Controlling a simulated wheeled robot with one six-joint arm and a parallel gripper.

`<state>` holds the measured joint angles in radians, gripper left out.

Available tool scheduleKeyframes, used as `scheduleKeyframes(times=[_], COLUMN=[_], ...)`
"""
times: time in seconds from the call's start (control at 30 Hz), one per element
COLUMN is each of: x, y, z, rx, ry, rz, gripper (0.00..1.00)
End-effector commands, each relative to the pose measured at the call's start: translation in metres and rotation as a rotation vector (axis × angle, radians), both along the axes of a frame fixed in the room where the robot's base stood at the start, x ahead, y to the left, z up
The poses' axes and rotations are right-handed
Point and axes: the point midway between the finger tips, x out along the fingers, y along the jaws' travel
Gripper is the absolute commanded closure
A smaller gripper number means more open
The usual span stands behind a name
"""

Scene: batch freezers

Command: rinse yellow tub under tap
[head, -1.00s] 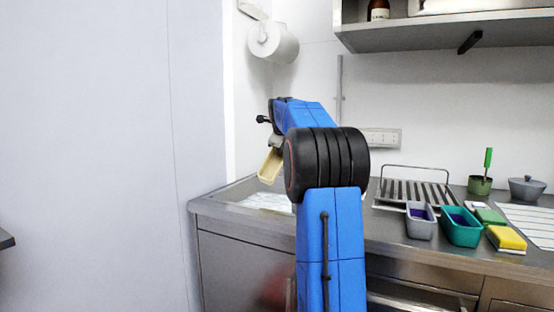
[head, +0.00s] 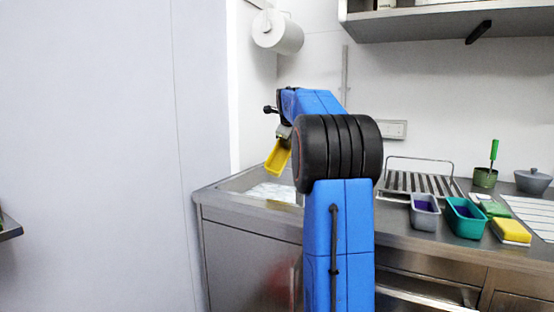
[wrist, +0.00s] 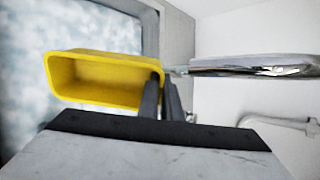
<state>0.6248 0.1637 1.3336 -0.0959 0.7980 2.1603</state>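The yellow tub (head: 278,157) hangs tilted from my gripper (head: 284,133), above the left end of the steel counter, over the sink (head: 232,185). In the wrist view the tub (wrist: 105,102) looks empty and clean yellow inside. The dark fingers of my gripper (wrist: 161,95) are shut on its right end wall. The sink basin below shows a mottled white-blue surface (wrist: 25,65). A shiny metal bar (wrist: 250,66), possibly the tap, reaches in from the right, close to the fingers. I cannot make out running water.
A dish rack (head: 420,184), a grey tub (head: 424,212), a teal tub (head: 466,218) and a yellow sponge (head: 511,231) stand on the counter to the right. A paper roll (head: 279,33) hangs above the sink. A shelf (head: 440,27) overhangs the right side.

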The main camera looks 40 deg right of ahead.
Motion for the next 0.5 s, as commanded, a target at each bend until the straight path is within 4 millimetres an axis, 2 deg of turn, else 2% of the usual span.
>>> scheduleKeyframes(times=[0.5], x=[-0.025], y=[0.022], z=[0.000], rx=[0.000], ry=[-0.001], rz=[0.001], gripper=[1.00])
